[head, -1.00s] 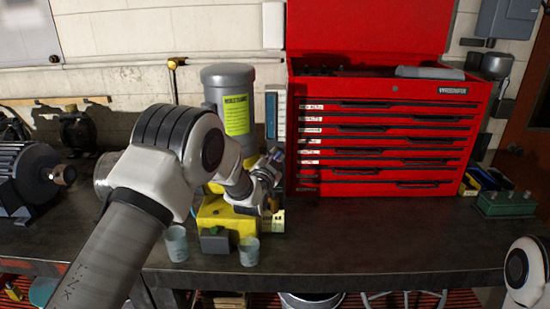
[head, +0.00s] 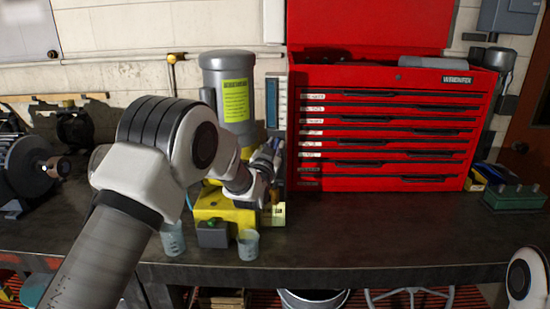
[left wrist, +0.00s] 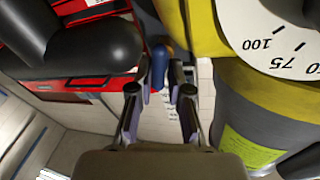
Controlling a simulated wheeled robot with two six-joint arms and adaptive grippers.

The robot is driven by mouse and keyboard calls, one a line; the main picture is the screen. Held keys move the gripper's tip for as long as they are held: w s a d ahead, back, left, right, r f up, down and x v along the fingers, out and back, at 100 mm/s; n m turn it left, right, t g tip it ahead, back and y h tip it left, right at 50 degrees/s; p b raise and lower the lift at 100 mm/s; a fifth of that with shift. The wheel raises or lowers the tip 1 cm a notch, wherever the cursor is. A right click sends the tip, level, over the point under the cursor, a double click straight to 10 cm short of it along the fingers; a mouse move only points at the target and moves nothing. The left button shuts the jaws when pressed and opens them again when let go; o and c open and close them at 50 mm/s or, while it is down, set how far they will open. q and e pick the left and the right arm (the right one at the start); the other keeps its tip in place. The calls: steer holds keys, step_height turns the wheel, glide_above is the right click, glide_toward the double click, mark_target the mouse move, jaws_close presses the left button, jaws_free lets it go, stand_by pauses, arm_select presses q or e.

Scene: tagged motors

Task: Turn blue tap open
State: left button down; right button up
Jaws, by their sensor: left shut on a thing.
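The blue tap (left wrist: 160,62) shows in the left wrist view as a small rounded blue handle between my fingertips. My left gripper (left wrist: 162,84) is shut on it. In the head view my left gripper (head: 270,160) is at the right side of a yellow-based unit, and my own wrist and fingers hide most of the tap. The unit has a grey cylinder (head: 226,68) with a yellow-green label on top and a yellow base (head: 222,207). How far the tap is turned cannot be told. My right gripper is out of view.
A red tool chest (head: 385,130) stands close on the right. Two clear cups (head: 248,245) and a small grey box (head: 212,235) are at the unit's front. A motor (head: 30,170) stands at left. The workbench (head: 390,230) is clear at front right.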

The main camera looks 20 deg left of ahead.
arm_select(q)
steer(key=shift+f+n+b, duration=0.1)
steer(key=shift+n+b, duration=1.2)
steer(key=shift+n, duration=0.1)
steer(key=shift+a, duration=0.1)
steer(key=c, duration=1.1)
jaws_free()
steer(key=s+f, duration=0.1)
steer(key=s, duration=1.1)
steer(key=shift+d+f, duration=0.35)
steer(key=shift+d, duration=0.1)
